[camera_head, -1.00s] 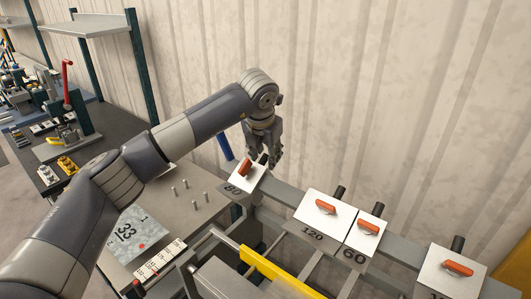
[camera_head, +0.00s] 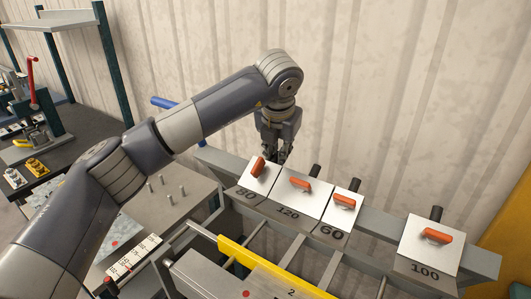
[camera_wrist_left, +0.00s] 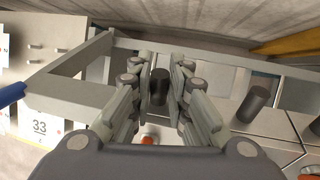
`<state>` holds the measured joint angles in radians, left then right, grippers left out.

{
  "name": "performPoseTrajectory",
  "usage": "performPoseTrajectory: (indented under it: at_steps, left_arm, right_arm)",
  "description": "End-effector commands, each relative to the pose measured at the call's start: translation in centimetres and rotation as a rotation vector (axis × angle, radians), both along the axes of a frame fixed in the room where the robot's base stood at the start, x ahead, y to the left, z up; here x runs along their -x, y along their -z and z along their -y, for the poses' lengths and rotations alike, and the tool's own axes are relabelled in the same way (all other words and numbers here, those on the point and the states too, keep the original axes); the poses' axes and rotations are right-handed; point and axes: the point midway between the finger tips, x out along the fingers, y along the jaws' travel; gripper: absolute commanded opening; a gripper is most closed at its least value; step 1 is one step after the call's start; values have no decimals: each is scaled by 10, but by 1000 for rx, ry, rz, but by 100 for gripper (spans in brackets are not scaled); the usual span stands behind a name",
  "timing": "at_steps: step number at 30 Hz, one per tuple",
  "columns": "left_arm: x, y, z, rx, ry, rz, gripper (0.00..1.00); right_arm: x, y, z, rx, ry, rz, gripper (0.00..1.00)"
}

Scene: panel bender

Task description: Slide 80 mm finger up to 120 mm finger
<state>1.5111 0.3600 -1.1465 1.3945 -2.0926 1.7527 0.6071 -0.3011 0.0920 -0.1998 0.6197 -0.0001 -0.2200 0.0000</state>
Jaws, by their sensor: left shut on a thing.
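The 80 mm finger (camera_head: 258,174) is a white plate with an orange handle and a grey foot marked 80, on the grey beam. The 120 mm finger (camera_head: 308,203), a wider plate with its own orange handle, sits directly to its right. Their edges look to be touching or nearly so. My left gripper (camera_head: 277,153) is behind the 80 mm finger, shut on its black rear post. In the left wrist view this post (camera_wrist_left: 160,86) stands between the two fingers. My right gripper is not in view.
The 60 mm finger (camera_head: 342,208) sits close to the right of the 120 mm one. The 100 mm finger (camera_head: 431,242) stands farther right, past a bare stretch of beam (camera_head: 383,221). A yellow bar (camera_head: 270,268) lies in front. A corrugated wall rises behind.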

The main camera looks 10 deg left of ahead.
Motion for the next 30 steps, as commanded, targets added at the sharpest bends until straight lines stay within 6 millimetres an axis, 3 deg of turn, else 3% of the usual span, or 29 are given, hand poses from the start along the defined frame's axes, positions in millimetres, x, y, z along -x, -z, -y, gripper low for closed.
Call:
performPoseTrajectory:
  at_steps: [7, 8, 10, 11, 23, 30]
  left_arm:
    - [-1, -2, 0, 2, -3, 4, 0]
    - [-1, -2, 0, 2, -3, 4, 18]
    - [-1, -2, 0, 1, -2, 4, 34]
    - [-1, -2, 0, 1, -3, 3, 36]
    - [1, -6, 0, 2, -1, 3, 36]
    - [18, -45, 2, 2, -1, 8, 36]
  right_arm:
    - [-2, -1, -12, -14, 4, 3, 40]
    - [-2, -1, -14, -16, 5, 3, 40]
    - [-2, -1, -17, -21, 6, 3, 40]
    - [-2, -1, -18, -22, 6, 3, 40]
    - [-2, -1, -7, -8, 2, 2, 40]
    - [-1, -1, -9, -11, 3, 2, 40]
